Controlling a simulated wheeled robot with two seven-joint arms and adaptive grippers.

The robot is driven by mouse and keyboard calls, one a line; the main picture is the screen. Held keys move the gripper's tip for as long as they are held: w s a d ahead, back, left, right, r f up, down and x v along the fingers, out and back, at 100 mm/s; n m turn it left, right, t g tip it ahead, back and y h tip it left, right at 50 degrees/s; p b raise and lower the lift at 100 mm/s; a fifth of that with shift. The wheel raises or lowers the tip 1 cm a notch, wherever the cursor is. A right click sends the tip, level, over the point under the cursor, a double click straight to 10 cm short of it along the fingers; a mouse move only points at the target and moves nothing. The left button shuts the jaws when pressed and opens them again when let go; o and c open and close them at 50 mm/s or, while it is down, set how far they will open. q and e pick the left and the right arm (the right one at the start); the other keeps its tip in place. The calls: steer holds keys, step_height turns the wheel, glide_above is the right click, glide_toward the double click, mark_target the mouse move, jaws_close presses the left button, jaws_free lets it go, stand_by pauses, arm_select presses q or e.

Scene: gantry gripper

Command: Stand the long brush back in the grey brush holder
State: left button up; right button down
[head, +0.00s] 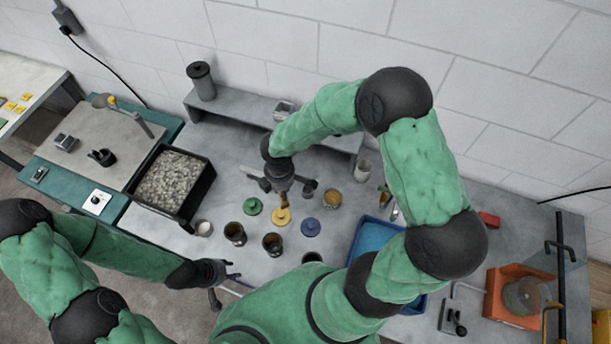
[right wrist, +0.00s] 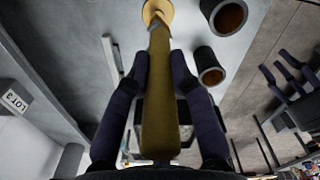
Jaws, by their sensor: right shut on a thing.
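My right gripper (head: 281,186) reaches down over the middle of the grey bench. In the right wrist view its two dark fingers (right wrist: 160,75) are shut on a long olive-yellow bar (right wrist: 162,105), which looks like the long brush. Its far end points at a yellow disc. In the head view the gripper hides most of the brush. A pale grey cup (head: 362,171) stands to the right of the gripper near the back shelf; it may be the grey brush holder, but I cannot tell for sure. My left gripper (head: 234,270) is open and empty at the bench's front edge.
Green (head: 253,206), yellow (head: 281,216) and blue (head: 310,228) discs lie below the right gripper. Dark cups (head: 235,233) stand in front. A black bin of gravel (head: 207,185) is at left, a blue tray (head: 370,236) at right. A raised shelf (head: 240,103) runs behind.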

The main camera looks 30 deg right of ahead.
arm_select(q)
step_height(320, 180, down, 4)
steer(key=b, duration=0.4)
steer(key=shift+f, duration=0.3)
steer(key=shift+f+b, duration=1.05)
steer(key=shift+b, duration=0.25)
arm_select(e)
steer(key=w+d+f, duration=0.6)
steer(key=d+f, duration=0.6)
steer(key=f, duration=0.1)
steer(key=shift+d, duration=0.15)
arm_select(q)
steer(key=shift+f, duration=0.1)
arm_select(e)
steer(key=shift+f, duration=0.1)
steer(key=c, duration=1.1)
jaws_free()
